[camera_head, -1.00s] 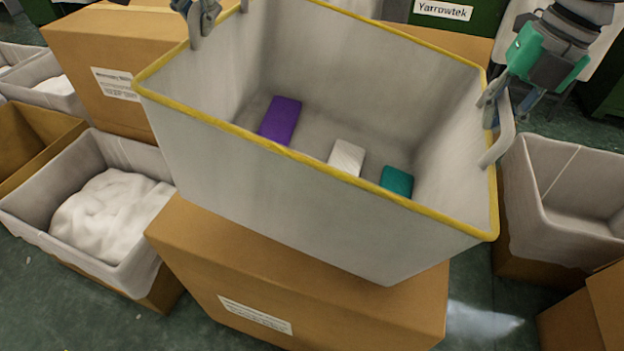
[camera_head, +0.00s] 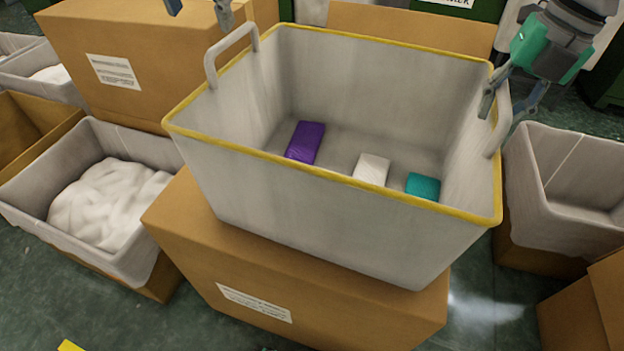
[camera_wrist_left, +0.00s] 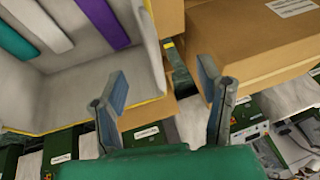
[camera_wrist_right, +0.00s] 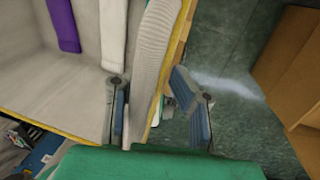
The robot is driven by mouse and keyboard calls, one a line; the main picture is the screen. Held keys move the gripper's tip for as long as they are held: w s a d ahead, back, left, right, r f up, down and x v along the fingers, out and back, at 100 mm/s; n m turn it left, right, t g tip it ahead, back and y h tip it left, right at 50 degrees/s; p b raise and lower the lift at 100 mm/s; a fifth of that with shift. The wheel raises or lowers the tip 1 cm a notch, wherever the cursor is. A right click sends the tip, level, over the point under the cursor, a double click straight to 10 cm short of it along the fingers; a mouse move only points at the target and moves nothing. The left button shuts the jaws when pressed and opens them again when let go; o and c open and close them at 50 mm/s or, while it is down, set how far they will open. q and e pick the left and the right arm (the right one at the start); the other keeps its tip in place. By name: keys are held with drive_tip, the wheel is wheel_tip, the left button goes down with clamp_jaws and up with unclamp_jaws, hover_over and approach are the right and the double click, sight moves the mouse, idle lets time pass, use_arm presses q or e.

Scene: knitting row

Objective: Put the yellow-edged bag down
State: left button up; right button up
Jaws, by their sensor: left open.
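The yellow-edged bag (camera_head: 330,215) is a grey, open-topped bin. It stands upright, apparently resting on a cardboard box (camera_head: 200,235). Inside lie a purple block (camera_head: 305,142), a white block (camera_head: 371,169) and a teal block (camera_head: 423,186). My left gripper (camera_head: 199,10) is open and empty, above and apart from the bag's left handle (camera_head: 231,52); the left wrist view shows its spread fingers (camera_wrist_left: 163,82). My right gripper (camera_head: 511,92) is open, its fingers on either side of the right handle (camera_head: 504,118); the right wrist view shows the fingers apart (camera_wrist_right: 150,88).
A lined box with white cloth (camera_head: 110,200) stands at the left. A lined empty box (camera_head: 570,190) stands at the right. A large closed cardboard box (camera_head: 150,60) is behind left. Green floor shows in front on both sides.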

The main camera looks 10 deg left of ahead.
use_arm(q)
drive_tip(key=v, duration=1.2)
use_arm(e)
drive_tip(key=o, duration=0.8)
drive_tip(key=r, duration=0.4)
drive_tip(key=d+r, duration=0.1)
drive_tip(key=r, duration=0.2)
drive_tip(key=d+r, duration=0.1)
drive_tip(key=r, duration=0.3)
drive_tip(key=shift+s+d+r, duration=0.15)
drive_tip(key=shift+r, duration=0.2)
